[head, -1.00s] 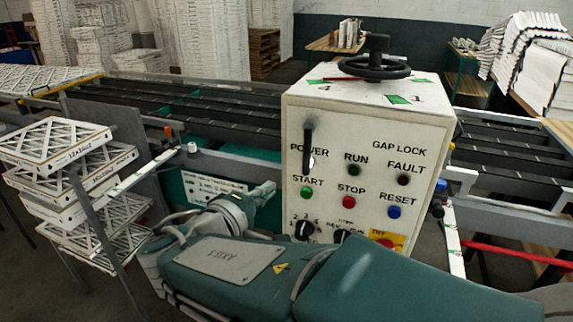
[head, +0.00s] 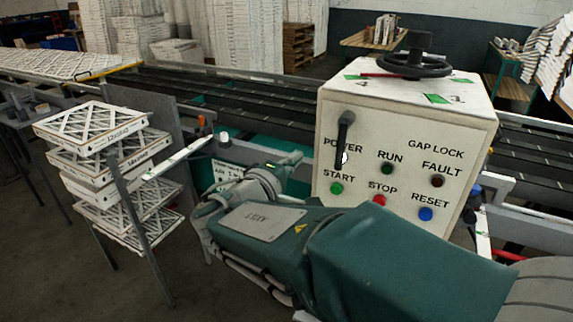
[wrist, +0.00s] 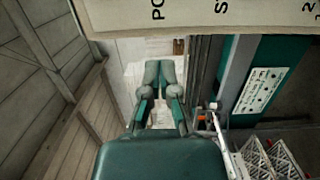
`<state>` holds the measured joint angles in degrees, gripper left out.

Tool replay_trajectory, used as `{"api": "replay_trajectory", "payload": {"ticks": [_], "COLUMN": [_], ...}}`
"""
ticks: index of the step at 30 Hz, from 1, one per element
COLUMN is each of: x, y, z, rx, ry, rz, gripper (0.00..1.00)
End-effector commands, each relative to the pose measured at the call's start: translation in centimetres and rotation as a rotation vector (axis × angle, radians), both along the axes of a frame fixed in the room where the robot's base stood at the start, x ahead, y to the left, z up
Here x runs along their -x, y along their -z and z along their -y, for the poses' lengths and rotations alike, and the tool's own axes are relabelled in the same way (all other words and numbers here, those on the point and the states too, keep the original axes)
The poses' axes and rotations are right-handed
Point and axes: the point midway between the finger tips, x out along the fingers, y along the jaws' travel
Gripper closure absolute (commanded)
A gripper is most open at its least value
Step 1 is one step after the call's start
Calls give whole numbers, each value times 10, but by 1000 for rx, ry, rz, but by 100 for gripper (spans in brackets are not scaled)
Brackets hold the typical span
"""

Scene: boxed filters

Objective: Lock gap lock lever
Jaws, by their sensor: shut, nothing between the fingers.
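The white control box (head: 400,150) stands right of centre in the head view. The words GAP LOCK are printed at the upper right of its face. A black lever (head: 344,138) hangs upright at the upper left of the face. A thin red bar (head: 388,75) lies on top, beside the black handwheel (head: 414,64); I cannot tell which is the gap lock lever. My gripper (wrist: 160,72) is shut and empty in the wrist view, apart from the box, whose panel edge (wrist: 190,14) crosses the top. In the head view, my arm hides the box's lower face.
Stacked filters (head: 105,150) stand on a rack at left. A dark roller conveyor (head: 230,95) runs behind the box. A white rail (head: 178,158) with small knobs lies left of it. Open floor shows at lower left.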

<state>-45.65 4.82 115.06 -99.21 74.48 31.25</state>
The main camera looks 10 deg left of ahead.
Motion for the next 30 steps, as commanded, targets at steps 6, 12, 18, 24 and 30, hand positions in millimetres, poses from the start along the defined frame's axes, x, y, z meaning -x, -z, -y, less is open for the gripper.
{"api": "replay_trajectory", "payload": {"ticks": [6, 12, 18, 24, 30], "x": [-28, -21, -20, -20, -19], "y": [-1, 0, 1, 1, 1], "z": [24, 48, 53, 52, 54], "rx": [0, -1, 1, 1, 16], "ry": [4, 0, -1, -2, -1], "rz": [0, 0, 0, 0, -6], "gripper": [100, 100, 100, 100, 100]}}
